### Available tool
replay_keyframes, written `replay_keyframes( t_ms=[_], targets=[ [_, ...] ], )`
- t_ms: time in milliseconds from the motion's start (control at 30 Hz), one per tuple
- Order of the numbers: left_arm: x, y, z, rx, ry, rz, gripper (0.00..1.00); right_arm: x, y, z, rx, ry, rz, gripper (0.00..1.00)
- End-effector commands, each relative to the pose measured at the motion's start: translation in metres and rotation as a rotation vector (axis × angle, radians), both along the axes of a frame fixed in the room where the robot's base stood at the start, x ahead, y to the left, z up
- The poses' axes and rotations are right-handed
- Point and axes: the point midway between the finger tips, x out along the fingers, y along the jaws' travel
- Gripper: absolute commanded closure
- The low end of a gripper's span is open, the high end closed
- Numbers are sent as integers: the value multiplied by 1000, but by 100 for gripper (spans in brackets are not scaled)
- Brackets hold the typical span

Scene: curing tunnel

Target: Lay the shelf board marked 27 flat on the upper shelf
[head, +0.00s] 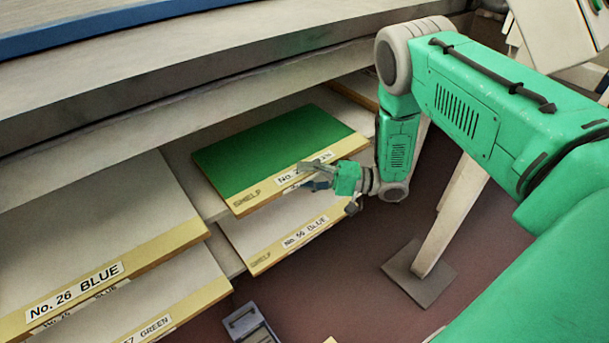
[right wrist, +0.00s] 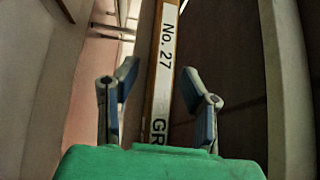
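The shelf board marked No. 27 (head: 270,145) has a green top and a pale wooden front edge with a white label. In the head view it lies over a lower board, its front sticking out, and my right gripper (head: 318,177) covers part of its label. In the right wrist view the board's edge (right wrist: 163,60) reads "No. 27 GR" and runs between the fingers of my right gripper (right wrist: 160,75). The fingers are open, one on each side of the edge, with gaps visible. My left gripper is not in view.
A board marked No. 56 BLUE (head: 290,240) sits just below. A board marked No. 26 BLUE (head: 80,235) and others are stacked at left. Long grey ledges (head: 180,85) cross above. A pale post with a foot plate (head: 420,277) stands right on the reddish floor.

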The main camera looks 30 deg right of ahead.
Motion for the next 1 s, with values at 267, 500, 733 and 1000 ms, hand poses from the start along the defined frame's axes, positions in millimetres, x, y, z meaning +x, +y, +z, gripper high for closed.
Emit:
replay_keyframes(
  t_ms=[267,500,733,1000],
  targets=[
    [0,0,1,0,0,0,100,-1,-2,0,1,-1,-1,63],
    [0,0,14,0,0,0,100,-22,-32,-1,1,1,-4,63],
    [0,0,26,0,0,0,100,-50,-71,-5,0,0,-3,63],
    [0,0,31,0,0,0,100,-67,-94,-8,-4,-3,-5,63]
  ],
)
